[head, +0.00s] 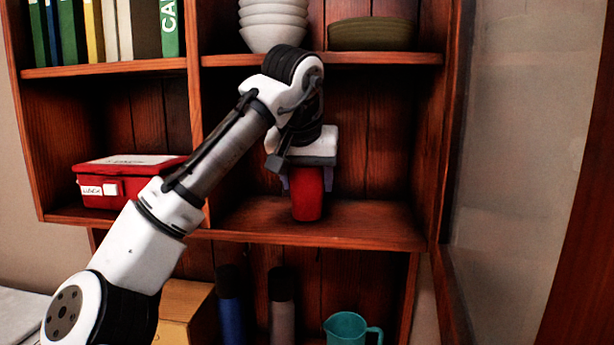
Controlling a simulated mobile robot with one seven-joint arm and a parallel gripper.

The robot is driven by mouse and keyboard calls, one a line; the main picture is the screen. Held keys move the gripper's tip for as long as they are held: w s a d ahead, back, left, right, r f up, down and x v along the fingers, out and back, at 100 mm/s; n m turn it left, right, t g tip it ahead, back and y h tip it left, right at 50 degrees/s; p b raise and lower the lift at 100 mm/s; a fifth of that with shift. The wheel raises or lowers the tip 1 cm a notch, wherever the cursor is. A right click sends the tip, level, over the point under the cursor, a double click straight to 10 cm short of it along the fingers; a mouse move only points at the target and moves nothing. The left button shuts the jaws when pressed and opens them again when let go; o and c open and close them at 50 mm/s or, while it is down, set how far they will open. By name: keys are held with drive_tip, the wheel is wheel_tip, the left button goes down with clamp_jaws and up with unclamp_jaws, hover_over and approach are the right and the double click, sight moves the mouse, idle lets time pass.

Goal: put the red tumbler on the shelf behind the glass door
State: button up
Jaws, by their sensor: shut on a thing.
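The red tumbler (307,198) is upright in the right-hand middle compartment of the wooden cabinet. My gripper (306,180) comes down on it from above and is shut on its upper part. The tumbler's base is at or just above the shelf board (365,222); I cannot tell whether it touches. The glass door (520,150) stands open at the right, its dark wooden frame beside the cabinet.
A red lunch box (125,180) sits in the left compartment. Stacked white bowls (272,25) and a green dish (372,35) stand above. Below are a blue bottle (229,305), a grey bottle (281,305) and a teal mug (346,330). The shelf right of the tumbler is clear.

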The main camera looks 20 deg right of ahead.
drive_tip(key=shift+f, duration=0.15)
drive_tip(key=o, duration=1)
drive_tip(key=shift+c, duration=0.2)
drive_tip(key=shift+s+r, duration=0.1)
drive_tip(key=shift+r, duration=0.3)
drive_tip(key=b+v, duration=0.1)
drive_tip(key=v, duration=0.6)
drive_tip(key=shift+a, duration=0.1)
